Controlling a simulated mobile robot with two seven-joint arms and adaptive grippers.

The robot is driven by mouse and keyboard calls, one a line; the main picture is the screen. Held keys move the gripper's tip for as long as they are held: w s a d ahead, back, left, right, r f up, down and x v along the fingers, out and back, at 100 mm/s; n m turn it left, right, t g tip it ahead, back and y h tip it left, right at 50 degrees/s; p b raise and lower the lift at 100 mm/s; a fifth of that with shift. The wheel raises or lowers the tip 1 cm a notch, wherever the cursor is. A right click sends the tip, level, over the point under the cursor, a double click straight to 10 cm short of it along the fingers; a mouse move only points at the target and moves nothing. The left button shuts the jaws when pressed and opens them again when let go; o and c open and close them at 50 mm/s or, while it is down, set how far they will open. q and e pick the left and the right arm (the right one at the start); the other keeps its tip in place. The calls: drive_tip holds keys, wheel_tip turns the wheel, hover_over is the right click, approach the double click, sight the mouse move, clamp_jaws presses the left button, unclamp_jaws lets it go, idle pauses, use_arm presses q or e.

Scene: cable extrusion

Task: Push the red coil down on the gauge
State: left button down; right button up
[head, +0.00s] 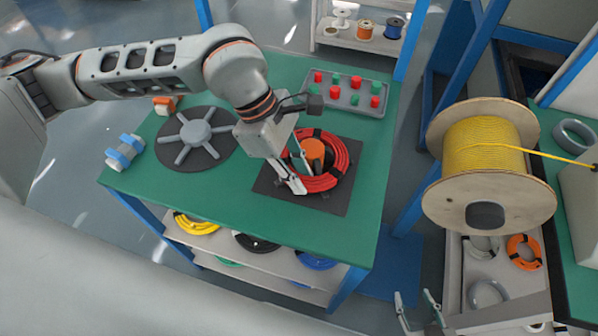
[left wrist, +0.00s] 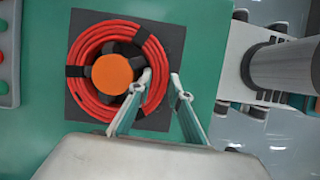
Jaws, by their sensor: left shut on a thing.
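The red coil (head: 325,181), bound with dark ties, lies around the gauge, whose round orange top (head: 313,149) shows inside the ring. Both are over a dark square plate (head: 271,181) on the green table. In the left wrist view the coil (left wrist: 89,104) encircles the orange top (left wrist: 113,74) and dark arms. My left gripper (left wrist: 161,80) is shut on the coil's side, one finger inside the ring and one outside. I cannot tell whether the coil touches the plate. My right gripper (head: 414,294) is open and empty, low at the picture's bottom, away from the table.
A dark spoked disc (head: 180,154) lies left of the plate. A grey tray (head: 345,98) with red and green pegs stands behind it. A large yellow cable spool (head: 484,150) stands to the right.

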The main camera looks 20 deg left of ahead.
use_arm(q)
drive_tip(key=shift+f, duration=0.1)
drive_tip(key=c, duration=1.8)
unclamp_jaws()
drive_tip(key=shift+w, duration=0.15)
drive_tip(key=shift+w+r, duration=0.1)
drive_tip(key=shift+r, duration=0.4)
drive_tip(key=shift+s+r+p, duration=0.15)
drive_tip(key=shift+r+p, duration=0.9)
drive_tip(key=shift+r, duration=0.8)
drive_tip(key=shift+s+r+p, duration=0.1)
drive_tip(key=shift+r+p, duration=0.95)
drive_tip(key=shift+r, duration=0.75)
use_arm(e)
drive_tip(key=w+r+t, duration=0.1)
drive_tip(key=w+r, duration=0.2)
drive_tip(key=r, duration=0.3)
drive_tip(key=shift+r, duration=0.4)
use_arm(q)
drive_tip(key=shift+f, duration=0.1)
use_arm(e)
drive_tip(key=shift+f, duration=0.2)
